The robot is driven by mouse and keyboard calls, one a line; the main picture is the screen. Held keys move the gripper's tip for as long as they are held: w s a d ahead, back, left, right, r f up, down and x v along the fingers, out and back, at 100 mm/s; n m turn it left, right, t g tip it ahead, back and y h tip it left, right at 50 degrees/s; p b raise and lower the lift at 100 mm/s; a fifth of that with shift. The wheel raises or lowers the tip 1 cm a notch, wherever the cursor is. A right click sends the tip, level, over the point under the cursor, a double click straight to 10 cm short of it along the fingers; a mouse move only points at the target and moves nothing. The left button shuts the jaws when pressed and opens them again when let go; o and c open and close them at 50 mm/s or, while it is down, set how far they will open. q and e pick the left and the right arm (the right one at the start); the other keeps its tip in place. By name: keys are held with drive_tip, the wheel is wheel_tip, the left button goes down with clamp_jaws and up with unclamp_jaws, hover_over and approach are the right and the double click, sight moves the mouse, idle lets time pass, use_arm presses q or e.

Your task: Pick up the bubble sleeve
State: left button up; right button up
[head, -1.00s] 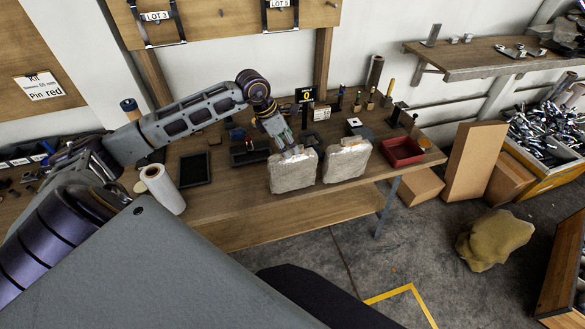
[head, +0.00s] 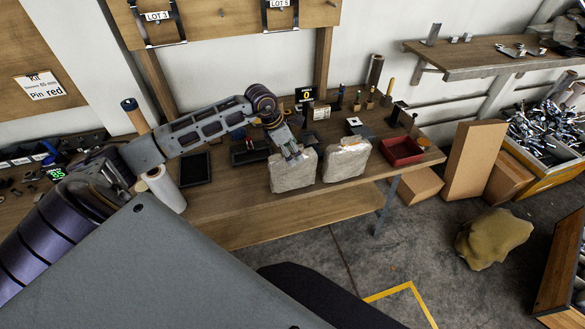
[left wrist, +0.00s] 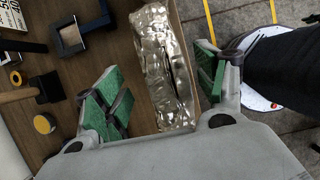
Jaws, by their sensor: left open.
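Two silver-grey, crinkled sleeves stand side by side at the front edge of the wooden bench (head: 235,205): a left one (head: 291,176) and a right one (head: 347,162). In the left wrist view one shiny sleeve (left wrist: 163,70) lies between the green-padded fingers of my open left gripper (left wrist: 158,95), apart from both pads. I cannot tell for sure which sleeve that is. My right gripper is not in view.
A red tray (head: 402,150) stands right of the sleeves. A black tray (head: 195,169) and a white roll (head: 162,188) lie to the left. Small tools and a number display (head: 306,95) stand behind. Cardboard boxes (head: 473,160) stand on the floor at the right.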

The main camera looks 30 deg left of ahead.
sight(296, 159)
use_arm(q)
drive_tip(key=shift+p+x, duration=0.5)
drive_tip(key=shift+x, duration=1.85)
drive_tip(key=shift+s+d, duration=0.1)
drive_tip(key=shift+s, duration=0.1)
drive_tip(key=c, duration=1)
drive_tip(key=shift+r, duration=0.1)
wheel_tip(296, 159, up, 18)
drive_tip(key=b, duration=0.2)
drive_tip(key=shift+b, duration=0.3)
